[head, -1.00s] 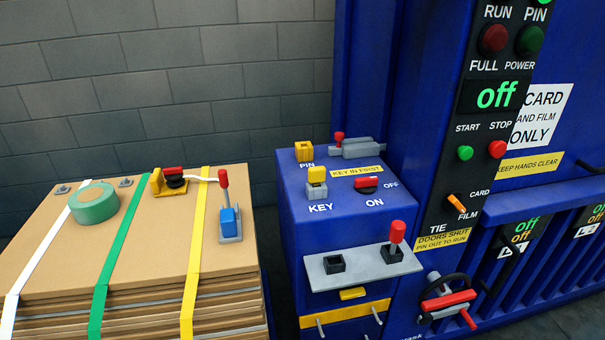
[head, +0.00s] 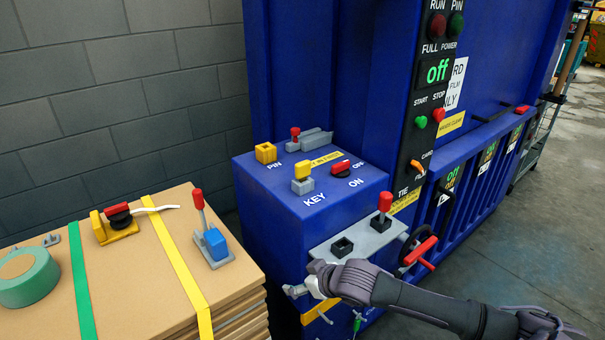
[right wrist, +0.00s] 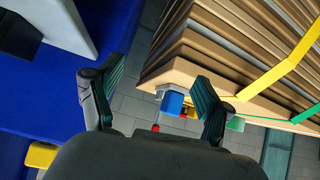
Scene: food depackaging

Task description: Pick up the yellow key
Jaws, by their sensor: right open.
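The yellow key (head: 303,170) stands upright in a small grey block above the word KEY, on top of the blue control box. My right gripper (head: 306,287) is in front of that box, below its grey shelf and lower than the key, and clearly apart from it. In the right wrist view the two fingers of the right gripper (right wrist: 152,100) are spread with nothing between them. The key cannot be made out in the right wrist view. My left gripper is not in view.
A grey shelf (head: 322,251) with a red-knobbed lever (head: 385,201) juts from the box above my right gripper. A yellow PIN block (head: 265,153) and red switch (head: 340,168) flank the key. A strapped cardboard stack (head: 145,270) stands left; open floor (head: 530,240) lies right.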

